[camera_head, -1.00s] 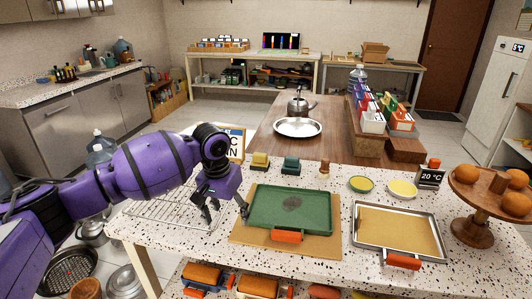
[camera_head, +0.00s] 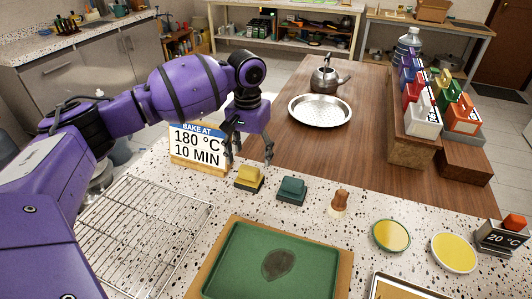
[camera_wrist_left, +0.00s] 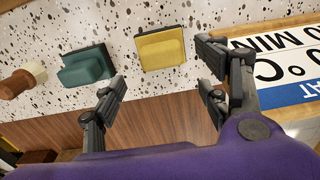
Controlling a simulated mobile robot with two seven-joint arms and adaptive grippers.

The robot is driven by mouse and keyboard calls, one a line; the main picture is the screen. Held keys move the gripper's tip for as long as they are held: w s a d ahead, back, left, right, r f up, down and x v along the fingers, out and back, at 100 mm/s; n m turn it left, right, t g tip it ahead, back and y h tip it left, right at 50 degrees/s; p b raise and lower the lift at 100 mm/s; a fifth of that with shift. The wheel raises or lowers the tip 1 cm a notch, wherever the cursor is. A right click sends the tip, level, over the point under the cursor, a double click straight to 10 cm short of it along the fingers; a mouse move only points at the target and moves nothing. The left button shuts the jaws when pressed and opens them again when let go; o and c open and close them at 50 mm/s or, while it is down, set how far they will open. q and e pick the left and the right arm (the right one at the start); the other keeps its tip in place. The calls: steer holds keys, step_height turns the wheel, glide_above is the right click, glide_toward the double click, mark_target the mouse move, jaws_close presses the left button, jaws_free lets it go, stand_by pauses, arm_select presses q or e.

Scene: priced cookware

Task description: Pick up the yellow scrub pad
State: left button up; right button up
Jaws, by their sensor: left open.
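The yellow scrub pad (camera_head: 249,177) sits on the speckled counter, on a dark base, just right of the baking sign in the head view. It also shows in the left wrist view (camera_wrist_left: 160,48), ahead of the fingers and roughly between them sideways. My left gripper (camera_head: 250,160) is open and empty, pointing down above and slightly behind the pad. Its fingers also show in the left wrist view (camera_wrist_left: 160,85), apart from the pad. My right gripper is not in view.
A green scrub pad (camera_head: 291,189) sits right of the yellow one, with a small wooden-handled item (camera_head: 339,200) beyond it. The baking sign (camera_head: 198,148) stands close to the left. A wire rack (camera_head: 140,235) and green tray (camera_head: 275,262) lie nearer.

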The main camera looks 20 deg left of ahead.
mark_target(249, 167)
arm_select(q)
steer(key=shift+s+f, duration=0.15)
steer(key=shift+f, duration=0.2)
step_height(249, 167, down, 3)
steer(key=shift+s+a+r, duration=0.1)
steer(key=shift+s, duration=0.05)
steer(key=f, duration=0.4)
steer(key=shift+w+a, duration=0.1)
steer(key=shift+w, duration=0.1)
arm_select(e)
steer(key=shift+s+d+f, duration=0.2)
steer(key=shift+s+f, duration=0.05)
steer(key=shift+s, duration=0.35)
arm_select(q)
steer(key=shift+c, duration=0.5)
steer(key=c, duration=0.8)
